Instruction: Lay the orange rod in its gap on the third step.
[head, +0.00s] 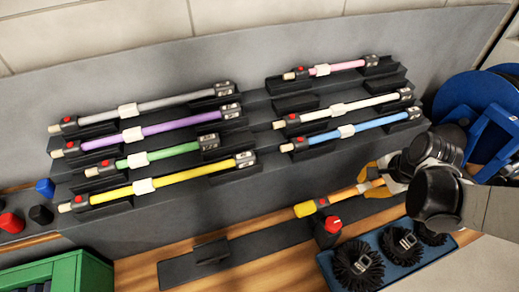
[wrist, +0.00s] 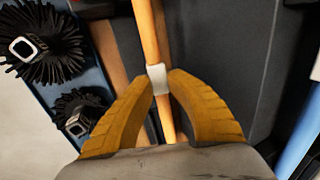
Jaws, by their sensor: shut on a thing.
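The orange rod (head: 343,194) slants in front of the rack's lower right part, its yellow end (head: 305,209) to the left. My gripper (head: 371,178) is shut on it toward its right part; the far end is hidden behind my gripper. In the wrist view my yellow fingers (wrist: 159,76) close on both sides of the white collar (wrist: 157,78) on the orange rod (wrist: 148,30). The dark stepped rack (head: 262,160) holds several coloured rods. An empty cradle (head: 295,103) shows between the pink rod and the white rod, in line with the purple rod's step.
The pink rod (head: 345,66), white rod (head: 350,106) and blue rod (head: 352,130) lie near the empty cradle. A red-topped black object (head: 327,230) stands below the orange rod. Black brushes (head: 357,264) sit on a blue tray. Blue reels (head: 480,105) stand at right.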

